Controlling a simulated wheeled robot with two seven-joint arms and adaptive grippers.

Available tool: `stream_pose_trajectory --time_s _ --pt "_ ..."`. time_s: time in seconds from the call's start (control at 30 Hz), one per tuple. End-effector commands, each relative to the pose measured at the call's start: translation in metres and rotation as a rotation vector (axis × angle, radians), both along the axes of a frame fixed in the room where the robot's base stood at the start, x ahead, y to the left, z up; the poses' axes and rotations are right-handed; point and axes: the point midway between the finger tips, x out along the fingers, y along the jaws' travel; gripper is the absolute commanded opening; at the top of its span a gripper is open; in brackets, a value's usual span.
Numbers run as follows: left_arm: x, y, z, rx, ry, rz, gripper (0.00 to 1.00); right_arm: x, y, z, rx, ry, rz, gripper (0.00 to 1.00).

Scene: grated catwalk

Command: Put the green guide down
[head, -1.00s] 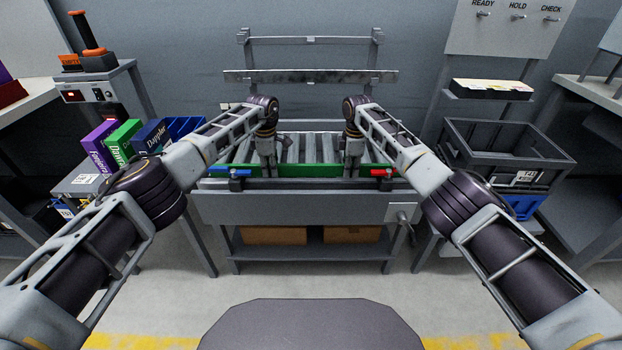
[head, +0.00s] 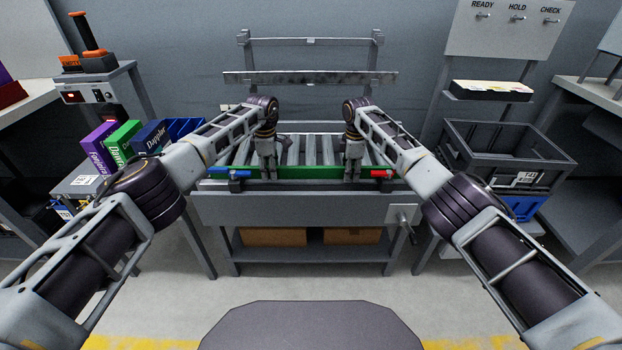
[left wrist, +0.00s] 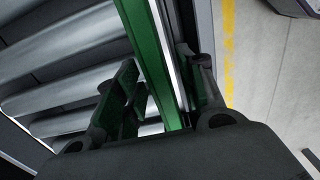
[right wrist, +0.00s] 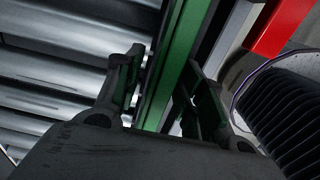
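The green guide (head: 310,172) is a long bar lying level along the front edge of the roller table, with a blue piece at its left end and a red piece at its right. My left gripper (head: 268,174) is around it left of the middle, my right gripper (head: 352,173) right of the middle. In the left wrist view the guide (left wrist: 157,60) passes between open fingers, with a narrow gap beside it. In the right wrist view the guide (right wrist: 172,70) also runs between spread fingers, with light showing beside one finger. The guide's underside contact is hidden.
The roller table (head: 300,205) has rollers behind the guide and a crank (head: 405,222) at its right front. Coloured boxes (head: 122,143) stand on the left and a dark crate (head: 508,160) on the right. A rail rack (head: 310,77) stands behind.

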Motion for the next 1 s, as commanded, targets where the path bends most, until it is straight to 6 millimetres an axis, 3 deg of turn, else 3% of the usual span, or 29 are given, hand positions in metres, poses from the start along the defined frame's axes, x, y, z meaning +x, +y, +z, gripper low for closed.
stream_pose_trajectory --time_s 0.7,1.0 --pt "0.001 0.0 0.095 0.0 -0.002 0.001 0.39 0.0 0.0 0.0 0.0 0.0 0.0 0.39" --pt "0.001 0.0 0.112 0.0 -0.001 0.001 0.39 0.0 0.0 0.0 0.0 0.0 0.0 0.39"
